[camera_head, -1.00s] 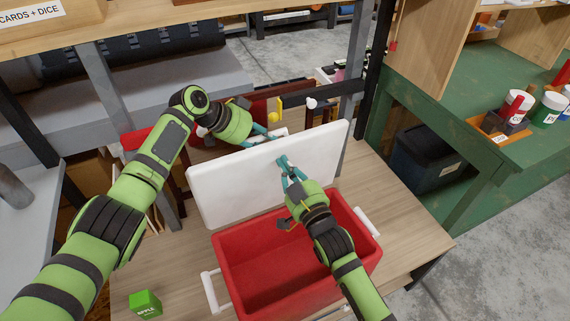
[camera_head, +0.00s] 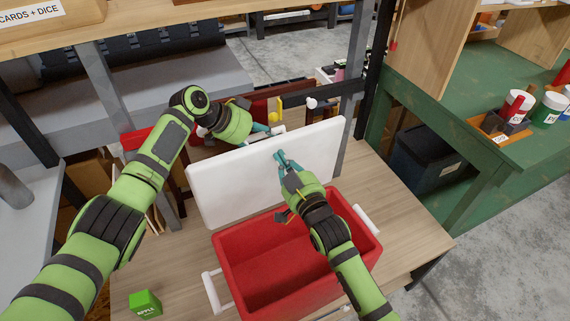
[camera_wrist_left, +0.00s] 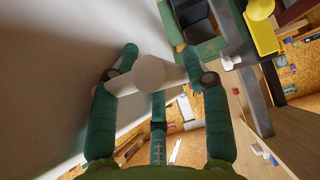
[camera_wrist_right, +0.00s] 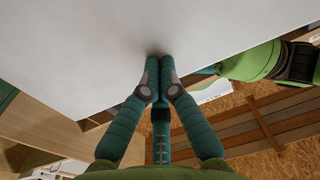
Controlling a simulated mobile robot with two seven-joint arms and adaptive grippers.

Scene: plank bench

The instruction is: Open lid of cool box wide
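The cool box is an open red tub (camera_head: 228,262) with white side handles on the wooden bench. Its white lid (camera_head: 235,180) stands raised at the far side, leaning back. My right gripper (camera_head: 281,156) is shut and empty, its fingertips at the lid's inner face; the right wrist view shows the closed tips (camera_wrist_right: 160,60) against the white panel (camera_wrist_right: 80,40). My left gripper (camera_head: 272,132) is behind the lid's upper edge. In the left wrist view its fingers (camera_wrist_left: 160,58) are spread on either side of a white handle (camera_wrist_left: 150,74); whether they touch it is unclear.
A small green box (camera_head: 145,304) lies on the bench (camera_head: 400,220) at front left. A grey upright post (camera_head: 354,80) and dark rail stand close behind the lid. A green table (camera_head: 480,130) with cups stands to the right.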

